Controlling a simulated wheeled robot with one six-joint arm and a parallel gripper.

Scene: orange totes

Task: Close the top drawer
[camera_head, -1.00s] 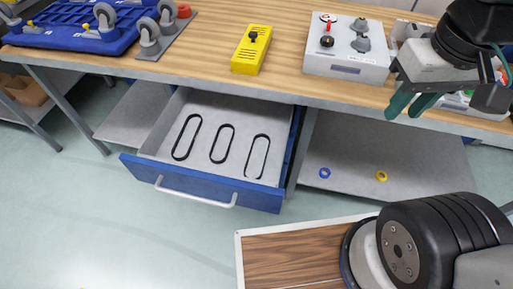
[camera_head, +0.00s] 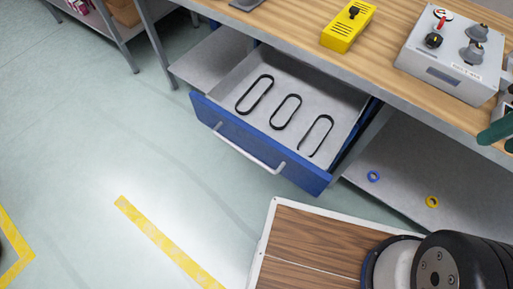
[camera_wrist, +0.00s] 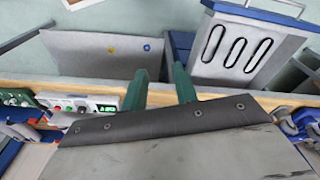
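The top drawer has a blue front (camera_head: 255,145) with a pale bar handle (camera_head: 248,150). It is pulled well out from under the workbench, and several-sided grey space inside holds three black loops (camera_head: 286,111) lying flat. In the wrist view the drawer (camera_wrist: 250,16) shows at the upper right with its handle at the top edge. My gripper (camera_wrist: 160,84) has two green fingers spread apart with nothing between them. It is over the bench edge, to the left of the drawer in that view and apart from it. In the head view only its green fingertips (camera_head: 503,136) show at the right edge.
The wooden workbench (camera_head: 395,60) carries a yellow box (camera_head: 347,28) and a grey control box (camera_head: 452,58). A lower shelf (camera_head: 405,180) right of the drawer holds a blue ring (camera_head: 374,176) and a yellow ring (camera_head: 432,201). The floor (camera_head: 130,130) before the drawer is clear.

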